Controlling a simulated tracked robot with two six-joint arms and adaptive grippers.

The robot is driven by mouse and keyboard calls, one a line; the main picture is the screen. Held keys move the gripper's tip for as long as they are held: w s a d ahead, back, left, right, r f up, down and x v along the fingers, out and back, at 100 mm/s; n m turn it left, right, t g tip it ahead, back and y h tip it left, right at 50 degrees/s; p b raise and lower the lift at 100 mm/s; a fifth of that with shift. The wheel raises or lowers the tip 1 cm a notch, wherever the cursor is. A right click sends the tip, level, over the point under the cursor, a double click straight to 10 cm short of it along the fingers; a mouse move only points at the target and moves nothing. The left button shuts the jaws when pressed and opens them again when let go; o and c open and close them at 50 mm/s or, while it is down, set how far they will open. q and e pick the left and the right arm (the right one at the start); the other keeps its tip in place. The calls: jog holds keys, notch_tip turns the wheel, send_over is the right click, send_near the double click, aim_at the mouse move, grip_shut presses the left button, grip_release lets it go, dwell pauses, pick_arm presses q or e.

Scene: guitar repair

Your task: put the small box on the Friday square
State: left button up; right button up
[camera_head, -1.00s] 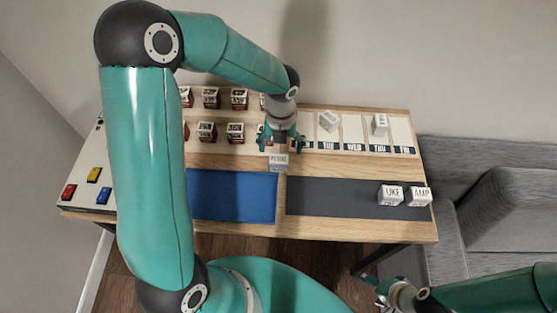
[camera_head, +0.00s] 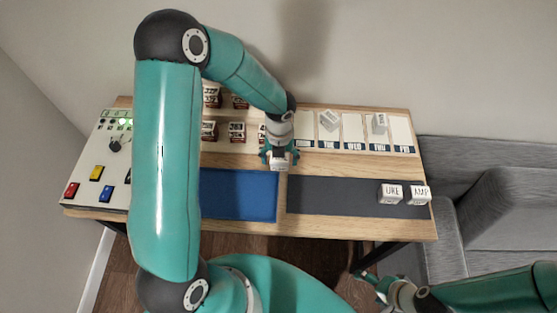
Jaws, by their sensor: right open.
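The Friday square (camera_head: 402,131) is the rightmost white card in the weekday row at the back right, and it is empty. My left gripper (camera_head: 279,160) is low over the front middle of the table, with its fingers either side of a small white box (camera_head: 280,166). Whether the fingers press on it is too small to tell. Other small white boxes stand on the Tuesday card (camera_head: 329,120) and Thursday card (camera_head: 380,122). Two more, marked UKE (camera_head: 391,194) and AMP (camera_head: 419,195), stand on the dark mat. My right gripper (camera_head: 368,284) is open and empty, in front of the table.
A blue mat (camera_head: 238,194) lies left of the dark mat (camera_head: 330,196). Several small dark-red and white boxes (camera_head: 237,131) stand at the back left. A control panel with coloured buttons (camera_head: 97,172) is at the left end. A grey sofa (camera_head: 495,190) stands to the right.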

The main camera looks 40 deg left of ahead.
pick_arm(q)
jog(key=c, duration=0.9)
jog(key=shift+r, duration=0.1)
